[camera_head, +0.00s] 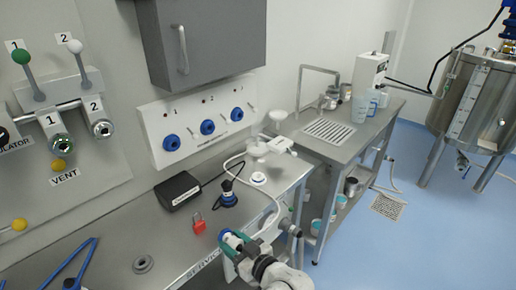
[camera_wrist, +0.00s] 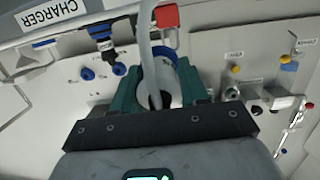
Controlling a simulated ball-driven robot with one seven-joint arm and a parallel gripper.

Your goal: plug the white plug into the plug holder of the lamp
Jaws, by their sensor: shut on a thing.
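My gripper (camera_head: 236,241) has teal fingers and is low in the head view, at the front edge of the steel bench. In the wrist view my gripper (camera_wrist: 159,88) is shut on the white plug (camera_wrist: 166,72), a pale rounded body between the fingers. A pale cable crosses in front of the plug. In the head view the plug is mostly hidden by the fingers. The white lamp (camera_head: 268,146) stands at the bench's far right end, apart from my gripper. A white cable runs from its area down towards my gripper. I cannot clearly make out the plug holder.
A black charger box (camera_head: 178,190), a blue-black connector (camera_head: 228,197) and a red padlock (camera_head: 199,225) lie on the bench (camera_head: 165,240). A dark ring (camera_head: 143,263) is at the front left. A wall panel (camera_head: 205,125) with blue sockets is behind; a grey cabinet (camera_head: 205,40) hangs above.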

